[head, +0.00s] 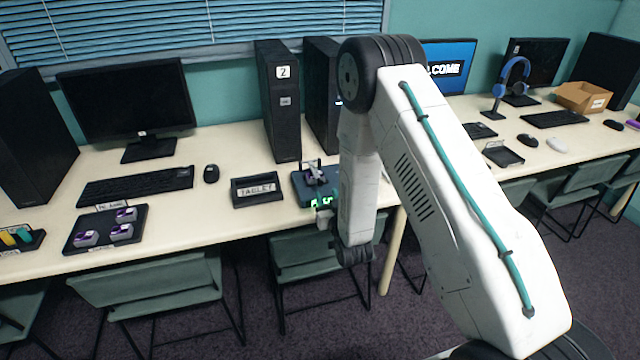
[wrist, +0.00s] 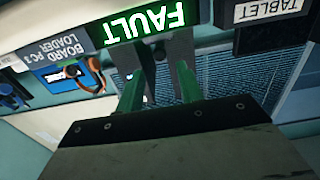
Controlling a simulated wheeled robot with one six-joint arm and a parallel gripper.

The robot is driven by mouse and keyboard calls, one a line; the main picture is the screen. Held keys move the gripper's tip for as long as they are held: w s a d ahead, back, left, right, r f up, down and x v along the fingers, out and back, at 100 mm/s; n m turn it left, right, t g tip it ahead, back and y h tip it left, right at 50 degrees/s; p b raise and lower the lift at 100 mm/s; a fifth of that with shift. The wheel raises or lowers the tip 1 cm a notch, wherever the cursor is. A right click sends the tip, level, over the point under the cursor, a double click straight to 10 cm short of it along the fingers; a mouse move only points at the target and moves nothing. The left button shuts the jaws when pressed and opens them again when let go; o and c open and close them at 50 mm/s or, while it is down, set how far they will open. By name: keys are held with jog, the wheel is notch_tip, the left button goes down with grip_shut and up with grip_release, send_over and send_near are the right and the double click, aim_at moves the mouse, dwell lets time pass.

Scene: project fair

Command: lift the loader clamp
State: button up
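The board loader (head: 303,190) is a dark teal box near the table's front edge in the head view, with a grey clamp (head: 310,166) on top and a grey and purple piece by it. In the wrist view the loader's green display (wrist: 145,22) reads FAULT, upside down. My gripper (head: 325,214) is in front of the loader, low by its display, partly hidden by my arm. The clamp cannot be made out in the wrist view.
Two black PC towers (head: 279,100) (head: 322,90) stand behind. A dark tray (head: 105,230) with purple and grey pieces lies farther left. Chairs (head: 150,285) are tucked under the table's front edge.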

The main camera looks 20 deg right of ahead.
aim_at(321, 184)
jog(key=w, duration=0.7)
jog(key=shift+w+f, duration=0.1)
jog(key=shift+w, duration=0.25)
grip_shut()
